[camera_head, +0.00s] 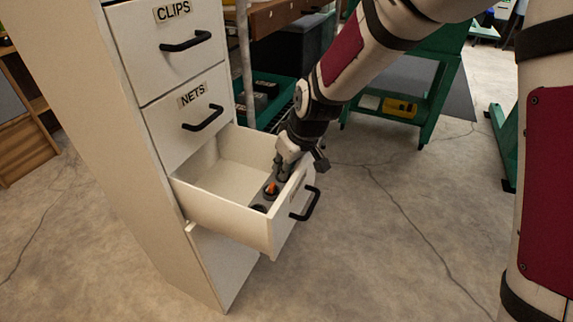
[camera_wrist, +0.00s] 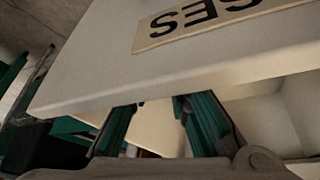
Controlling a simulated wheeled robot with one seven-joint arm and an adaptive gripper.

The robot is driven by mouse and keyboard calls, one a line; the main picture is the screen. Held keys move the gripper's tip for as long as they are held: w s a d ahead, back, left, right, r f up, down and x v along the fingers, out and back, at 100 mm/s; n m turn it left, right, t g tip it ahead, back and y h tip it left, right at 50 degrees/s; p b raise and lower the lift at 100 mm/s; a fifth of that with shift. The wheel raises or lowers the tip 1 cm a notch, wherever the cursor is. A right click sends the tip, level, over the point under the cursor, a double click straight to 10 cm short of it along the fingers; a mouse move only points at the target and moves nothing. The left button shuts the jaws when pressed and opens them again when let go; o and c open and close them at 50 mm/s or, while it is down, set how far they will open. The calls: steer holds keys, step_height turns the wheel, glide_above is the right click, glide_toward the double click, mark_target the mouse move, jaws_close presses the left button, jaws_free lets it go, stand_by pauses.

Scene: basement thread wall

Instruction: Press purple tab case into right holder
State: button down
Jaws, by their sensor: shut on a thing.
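My gripper (camera_head: 284,172) reaches down into the open drawer (camera_head: 222,207), close behind its front panel. Its green-padded fingers (camera_wrist: 155,108) also show in the wrist view, with their tips going out of sight behind the drawer front. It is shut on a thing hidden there. No purple shows in either view, so I cannot tell by sight that this is the purple tab case. A grey holder row (camera_head: 263,198) lies along the inside of the drawer front. An orange piece (camera_head: 271,187) stands in it, and a dark round opening (camera_head: 258,209) shows at its near left end. The gripper covers the right end.
The white cabinet has shut drawers marked CLIPS (camera_head: 172,12) and NETS (camera_head: 191,95) above. The open drawer has a black handle (camera_head: 305,203) in front; its rear is empty. A green cart (camera_head: 405,100) stands behind.

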steer(key=c, duration=1.4)
jaws_free()
steer(key=shift+f, duration=0.1)
steer(key=v, duration=1.1)
steer(key=shift+s+d+r, duration=0.1)
steer(key=shift+d+r, duration=0.1)
steer(key=shift+r, duration=0.15)
steer(key=s+d+r+m+g+h, duration=0.1)
steer(key=s+d+r+m, duration=0.15)
steer(key=s+d, duration=0.5)
steer(key=s+d+r+m+h, duration=0.15)
steer(key=s+d+r, duration=0.25)
steer(key=s+d, duration=0.4)
steer(key=s+d+f+m+g, duration=0.1)
steer(key=s+d+m, duration=0.2)
steer(key=s, duration=0.6)
steer(key=s+d+f+m+g, duration=0.1)
steer(key=s+d+m, duration=0.1)
steer(key=s, duration=0.7)
step_height(320, 180, up, 25)
steer(key=t+p, duration=0.1)
steer(key=p, duration=1)
steer(key=t+p, duration=0.2)
steer(key=p, duration=1)
steer(key=shift+w+d+r+t, duration=0.1)
steer(key=shift+d+r+t, duration=0.1)
steer(key=shift+t, duration=0.1)
